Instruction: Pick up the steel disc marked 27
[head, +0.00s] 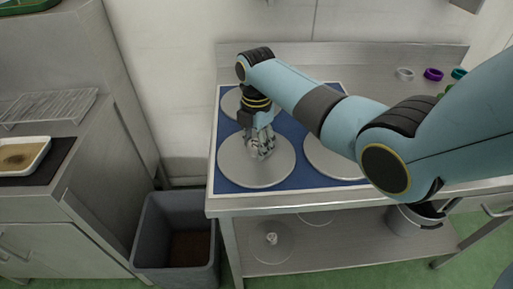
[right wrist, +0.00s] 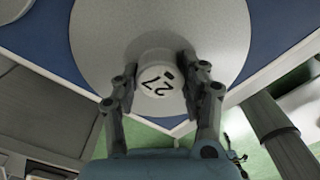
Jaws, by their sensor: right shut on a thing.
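The steel disc marked 27 (head: 235,168) is a round grey plate over the blue mat at the front left of the steel table. Its number shows on top of the central knob (right wrist: 157,78) in the right wrist view, with the disc's wide face (right wrist: 100,35) around it. My right gripper (head: 261,149) points down at the disc's middle. Its two fingers (right wrist: 160,88) are shut on the knob, one on each side. I cannot tell whether the disc touches the mat. My left gripper is not in view.
Another disc (head: 230,103) lies behind on the blue mat (head: 290,131), and one (head: 330,157) lies to the right, partly behind my arm. A knobbed disc (head: 257,241) is on the lower shelf. A grey bin (head: 150,235) stands at left. Small rings, one purple (head: 433,74), sit back right.

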